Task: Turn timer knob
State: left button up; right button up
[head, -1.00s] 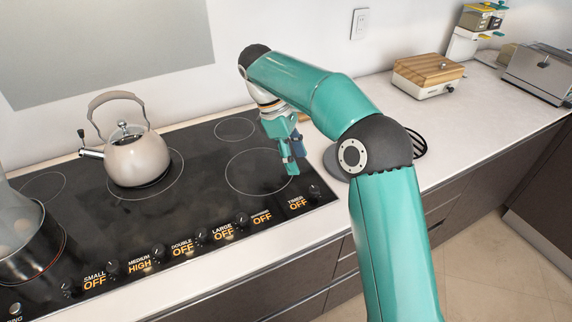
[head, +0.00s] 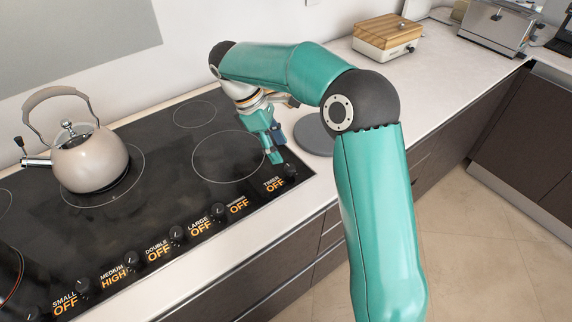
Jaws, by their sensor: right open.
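The timer knob (head: 290,170) is a small dark knob at the right front corner of the black cooktop (head: 140,215). The glowing timer label beside it reads OFF. My right gripper (head: 276,149) is open and points down over the right edge of the cooktop, just behind and left of the knob. Its fingers look empty. I cannot tell whether a fingertip touches the knob. My left gripper is not in view.
A kettle (head: 88,160) stands on a left burner. Other knobs line the cooktop's front edge; the medium one reads HIGH. A grey round plate (head: 312,136) lies right of the gripper. A wood-topped box (head: 387,36) stands farther back on the counter.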

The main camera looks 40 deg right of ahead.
aim_at(289, 166)
jog(key=x, duration=0.6)
jog(key=shift+f, duration=0.1)
jog(key=shift+c, duration=0.2)
grip_shut()
